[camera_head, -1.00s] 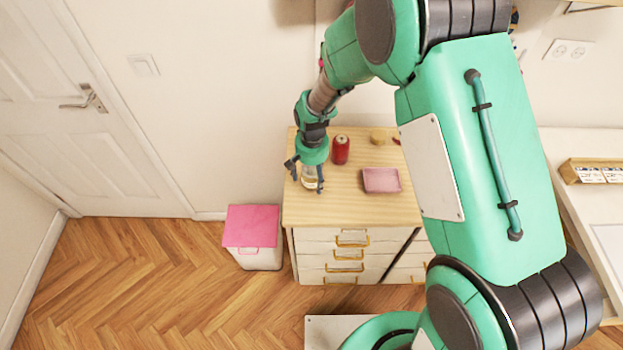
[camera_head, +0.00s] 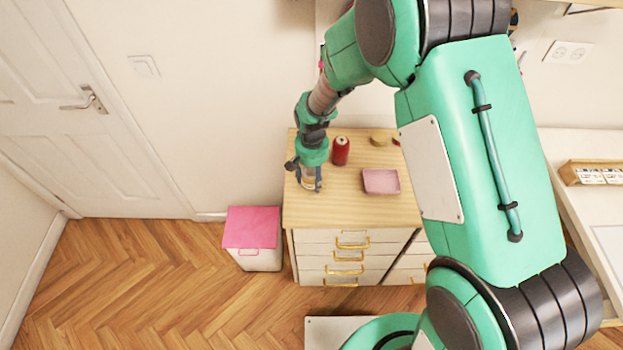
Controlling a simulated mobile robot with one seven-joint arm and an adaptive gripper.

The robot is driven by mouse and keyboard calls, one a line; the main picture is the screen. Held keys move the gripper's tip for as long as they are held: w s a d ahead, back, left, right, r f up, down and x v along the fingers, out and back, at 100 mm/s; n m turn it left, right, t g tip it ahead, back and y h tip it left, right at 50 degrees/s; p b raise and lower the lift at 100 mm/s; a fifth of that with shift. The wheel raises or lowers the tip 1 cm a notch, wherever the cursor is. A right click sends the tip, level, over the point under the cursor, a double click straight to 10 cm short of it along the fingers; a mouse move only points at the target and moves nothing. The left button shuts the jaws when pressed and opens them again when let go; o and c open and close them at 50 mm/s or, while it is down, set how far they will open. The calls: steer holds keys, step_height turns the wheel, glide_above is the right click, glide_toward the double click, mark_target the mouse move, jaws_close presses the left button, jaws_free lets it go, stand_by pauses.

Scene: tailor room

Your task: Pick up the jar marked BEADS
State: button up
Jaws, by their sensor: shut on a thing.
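My gripper (camera_head: 306,183) points down over the left part of the wooden dresser top (camera_head: 340,208). It is shut on a small clear jar (camera_head: 309,184) with a pale band or contents. The fingers and the gripper body hide much of the jar, and no marking on it can be read. The jar appears to be at the dresser top; I cannot tell whether it touches the surface.
A red can or spool (camera_head: 340,150) stands close behind and to the right of my gripper. A pink tray (camera_head: 381,181) lies further right. A small tan round thing (camera_head: 378,140) is at the back. A pink-lidded bin (camera_head: 252,238) stands left of the dresser.

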mark_target(312, 170)
steer(key=shift+r, duration=0.1)
steer(key=shift+r, duration=0.5)
steer(key=r, duration=0.1)
steer(key=r+p, duration=0.1)
steer(key=shift+s+d+r, duration=0.1)
steer(key=shift+s+r, duration=0.2)
steer(key=shift+s, duration=0.05)
steer(key=s+d, duration=0.1)
steer(key=s, duration=0.3)
steer(key=s+d+p, duration=0.1)
steer(key=s+d, duration=0.1)
steer(key=s, duration=0.3)
steer(key=s+d+r, duration=0.1)
steer(key=s+d, duration=0.1)
steer(key=s, duration=0.3)
steer(key=shift+s+r, duration=0.1)
steer(key=shift+s, duration=0.15)
